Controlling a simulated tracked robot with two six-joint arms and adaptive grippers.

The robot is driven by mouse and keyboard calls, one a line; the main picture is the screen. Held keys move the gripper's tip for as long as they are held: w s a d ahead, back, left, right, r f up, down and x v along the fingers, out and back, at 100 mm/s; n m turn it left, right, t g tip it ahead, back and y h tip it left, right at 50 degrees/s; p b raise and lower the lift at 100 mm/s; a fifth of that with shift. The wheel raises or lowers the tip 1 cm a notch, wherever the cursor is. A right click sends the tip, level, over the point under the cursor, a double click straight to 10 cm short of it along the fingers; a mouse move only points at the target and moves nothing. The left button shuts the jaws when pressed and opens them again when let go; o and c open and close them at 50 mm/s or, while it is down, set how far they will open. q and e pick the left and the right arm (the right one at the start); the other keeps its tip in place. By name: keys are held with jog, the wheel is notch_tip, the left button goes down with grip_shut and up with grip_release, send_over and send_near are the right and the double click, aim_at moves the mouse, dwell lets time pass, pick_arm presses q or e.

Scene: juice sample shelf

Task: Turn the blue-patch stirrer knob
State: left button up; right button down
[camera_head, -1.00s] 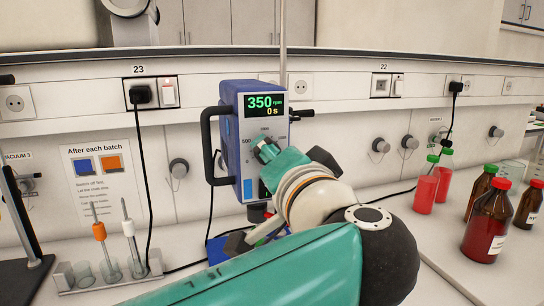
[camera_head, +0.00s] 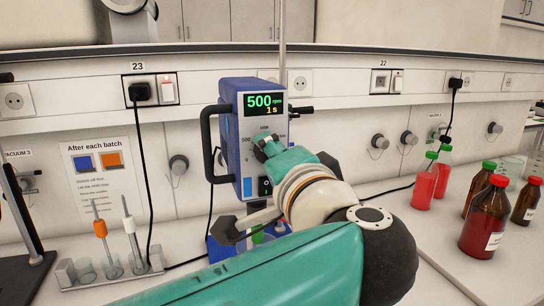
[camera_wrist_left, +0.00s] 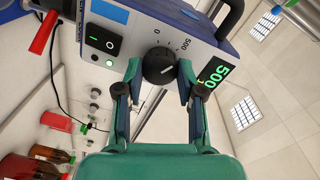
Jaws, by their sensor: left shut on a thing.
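The stirrer (camera_head: 232,140) is a blue box with a pale front, a blue patch (camera_head: 247,188) and a display (camera_head: 263,105) reading 500 rpm and 1 s. Its black knob (camera_wrist_left: 158,65) shows in the left wrist view between scale marks 0 and 500, with the blue patch (camera_wrist_left: 110,12) on the same panel. My left gripper (camera_head: 262,147) reaches the panel and hides the knob in the head view. In the left wrist view its fingers (camera_wrist_left: 160,75) stand on both sides of the knob, shut on it. My right gripper is not in view.
A black switch (camera_wrist_left: 103,40) with a green mark sits beside the knob. A tube rack (camera_head: 110,278) stands at left, red-liquid bottles (camera_head: 424,187) and brown bottles (camera_head: 485,225) at right. A grey jointed part (camera_head: 228,232) below the stirrer is unclear.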

pick_arm(q)
jog(key=o, duration=1.1)
jog(key=shift+d+f, duration=0.1)
jog(key=shift+d, duration=0.1)
jog(key=shift+o, duration=0.2)
jog(key=shift+a, duration=0.1)
jog(key=shift+s, duration=0.1)
jog(key=v, duration=1.1)
jog(key=shift+s, duration=0.4)
